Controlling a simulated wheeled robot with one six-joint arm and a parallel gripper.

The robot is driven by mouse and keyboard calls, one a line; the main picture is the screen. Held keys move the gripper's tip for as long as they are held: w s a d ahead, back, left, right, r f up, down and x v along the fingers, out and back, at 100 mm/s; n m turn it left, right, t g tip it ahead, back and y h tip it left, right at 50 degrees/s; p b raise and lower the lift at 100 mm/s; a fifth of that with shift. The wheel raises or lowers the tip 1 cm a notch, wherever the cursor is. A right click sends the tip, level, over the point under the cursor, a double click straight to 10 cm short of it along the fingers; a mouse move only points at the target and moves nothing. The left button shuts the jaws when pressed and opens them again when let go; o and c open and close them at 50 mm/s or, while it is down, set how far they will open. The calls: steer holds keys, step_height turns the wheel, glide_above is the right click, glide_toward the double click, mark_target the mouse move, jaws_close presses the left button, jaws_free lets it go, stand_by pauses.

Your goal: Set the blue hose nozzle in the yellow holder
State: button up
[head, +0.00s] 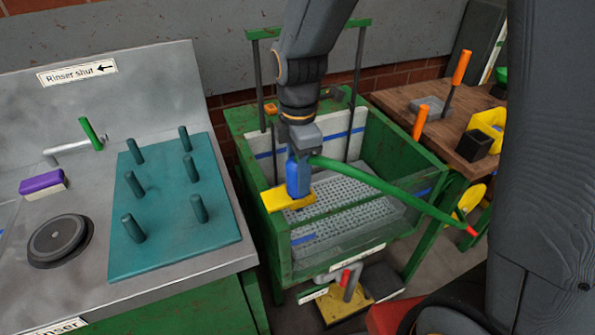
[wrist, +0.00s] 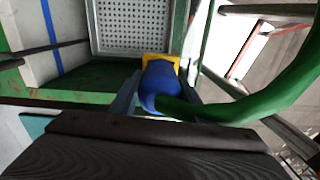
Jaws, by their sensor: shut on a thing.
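The blue hose nozzle (head: 298,176) is upright in my gripper (head: 297,160), at the front left rim of the green tub. A green hose (head: 390,187) runs from the nozzle's top to the right. The yellow holder (head: 285,200) sits on that rim, and the nozzle's lower end is at it; I cannot tell how deep it sits. In the wrist view the nozzle (wrist: 160,82) is between my gripper's fingers (wrist: 160,95), with the yellow holder (wrist: 158,58) just beyond it, partly hidden by the nozzle.
The green tub (head: 265,215) has a perforated grey floor (head: 345,215). On the left, a metal counter holds a teal peg board (head: 165,230), a purple brush (head: 42,181) and a round black disc (head: 62,240). A wooden table (head: 440,140) with tools stands at the right.

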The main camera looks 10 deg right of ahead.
steer(key=shift+f, duration=0.1)
steer(key=o, duration=1)
steer(key=shift+c, duration=0.2)
steer(key=shift+r+b, duration=0.5)
steer(key=shift+r, duration=3.45)
steer(key=s+d+f+m, duration=0.3)
steer(key=d+m, duration=0.3)
steer(key=m, duration=0.4)
steer(key=s+d+f+m, duration=0.4)
steer(key=d+f+m, duration=0.1)
steer(key=m, duration=0.5)
steer(key=shift+s+d+t, duration=0.3)
steer(key=shift+d+t, duration=0.1)
steer(key=shift+d, duration=0.35)
